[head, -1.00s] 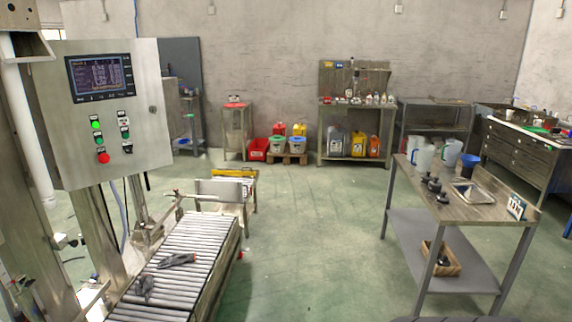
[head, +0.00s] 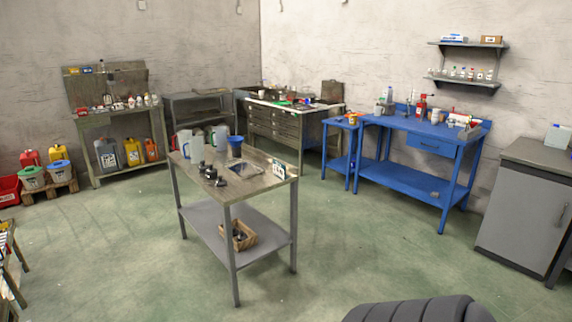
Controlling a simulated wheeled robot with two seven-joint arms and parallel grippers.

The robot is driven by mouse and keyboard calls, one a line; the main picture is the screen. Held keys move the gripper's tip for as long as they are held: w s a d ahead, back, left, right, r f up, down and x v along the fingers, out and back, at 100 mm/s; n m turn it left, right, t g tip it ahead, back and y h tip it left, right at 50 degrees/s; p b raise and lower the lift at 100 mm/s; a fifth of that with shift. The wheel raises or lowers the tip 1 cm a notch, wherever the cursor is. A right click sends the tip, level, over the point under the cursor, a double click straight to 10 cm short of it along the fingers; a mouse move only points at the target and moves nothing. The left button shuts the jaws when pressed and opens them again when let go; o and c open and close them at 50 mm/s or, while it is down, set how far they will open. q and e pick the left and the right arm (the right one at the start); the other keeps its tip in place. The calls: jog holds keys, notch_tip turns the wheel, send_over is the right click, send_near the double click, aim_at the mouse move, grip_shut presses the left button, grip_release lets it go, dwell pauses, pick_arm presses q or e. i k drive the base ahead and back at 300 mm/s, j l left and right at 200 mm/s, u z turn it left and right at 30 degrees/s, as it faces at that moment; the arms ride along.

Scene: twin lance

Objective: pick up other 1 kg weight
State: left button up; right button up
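Several small dark weights (head: 211,174) stand on the top of the grey metal table (head: 262,186), near its left front part. They are too small to read, so I cannot tell which is a 1 kg weight. A wooden box (head: 240,236) with dark contents sits on the table's lower shelf. Neither of my grippers shows in the head view. A dark ribbed part of my own body is at the bottom edge.
A blue workbench (head: 430,128) and a grey cabinet (head: 520,215) stand at right. Open green floor surrounds the table.

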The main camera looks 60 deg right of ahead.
aim_at(201, 168)
jog(key=z, duration=1.35)
jog(key=i, duration=0.25)
